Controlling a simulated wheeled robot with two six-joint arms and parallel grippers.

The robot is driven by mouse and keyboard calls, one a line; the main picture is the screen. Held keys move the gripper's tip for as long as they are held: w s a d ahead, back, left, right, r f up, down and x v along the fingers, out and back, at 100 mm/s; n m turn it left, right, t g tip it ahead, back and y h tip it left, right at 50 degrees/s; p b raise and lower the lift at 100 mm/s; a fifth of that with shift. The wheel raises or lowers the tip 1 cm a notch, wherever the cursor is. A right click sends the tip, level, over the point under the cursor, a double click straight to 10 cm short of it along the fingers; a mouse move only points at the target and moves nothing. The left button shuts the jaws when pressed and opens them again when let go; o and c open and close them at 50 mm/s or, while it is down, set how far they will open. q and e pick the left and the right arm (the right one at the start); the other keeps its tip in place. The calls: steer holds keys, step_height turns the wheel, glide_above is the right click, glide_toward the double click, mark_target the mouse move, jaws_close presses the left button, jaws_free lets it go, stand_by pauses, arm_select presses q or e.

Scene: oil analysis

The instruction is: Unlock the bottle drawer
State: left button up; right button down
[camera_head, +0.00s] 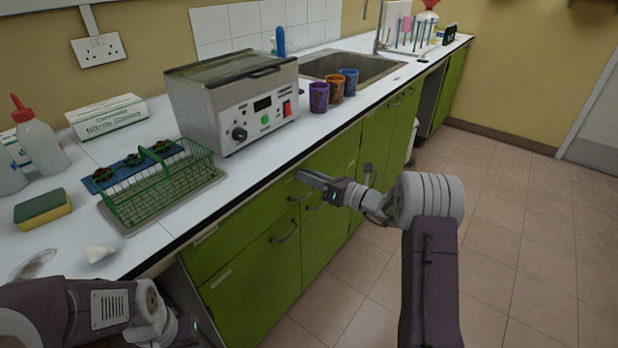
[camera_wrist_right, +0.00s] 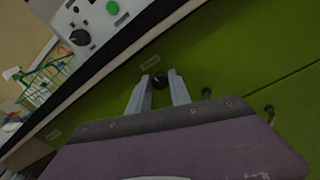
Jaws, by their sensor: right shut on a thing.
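The green drawer front (camera_head: 240,228) lies under the counter edge, below the steel bath. My right gripper (camera_head: 312,180) reaches its upper part from the right. In the right wrist view, the fingers of my right gripper (camera_wrist_right: 161,82) are on either side of a small dark round lock piece (camera_wrist_right: 160,81) on the green front and are shut on it. The fingers hide this piece in the head view. Drawer handles show nearby, one of them lower on the front (camera_head: 285,232). My left arm is at the bottom left; its gripper (camera_head: 185,332) is partly cut off and its fingers are unclear.
A steel water bath (camera_head: 235,105) with a dial and red switch stands on the white counter. Three coloured cups (camera_head: 334,88) are beside it. A green wire basket (camera_head: 160,185), a sponge (camera_head: 43,208) and a glove box (camera_head: 107,116) are at left. The tiled floor (camera_head: 500,230) is clear at right.

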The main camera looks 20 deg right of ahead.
steer(key=n+b, duration=0.3)
steer(key=n, duration=0.1)
steer(key=shift+f, duration=0.2)
steer(key=n+h+b, duration=0.1)
steer(key=n+b, duration=0.9)
steer(key=b, duration=0.3)
steer(key=shift+s+a+n, duration=0.1)
steer(key=shift+a+n, duration=0.05)
steer(key=shift+n, duration=0.25)
steer(key=shift+r+n+b, duration=0.15)
steer(key=shift+n+b, duration=0.85)
steer(key=shift+b, duration=0.35)
steer(key=c, duration=1.2)
jaws_free()
steer(key=shift+r, duration=0.1)
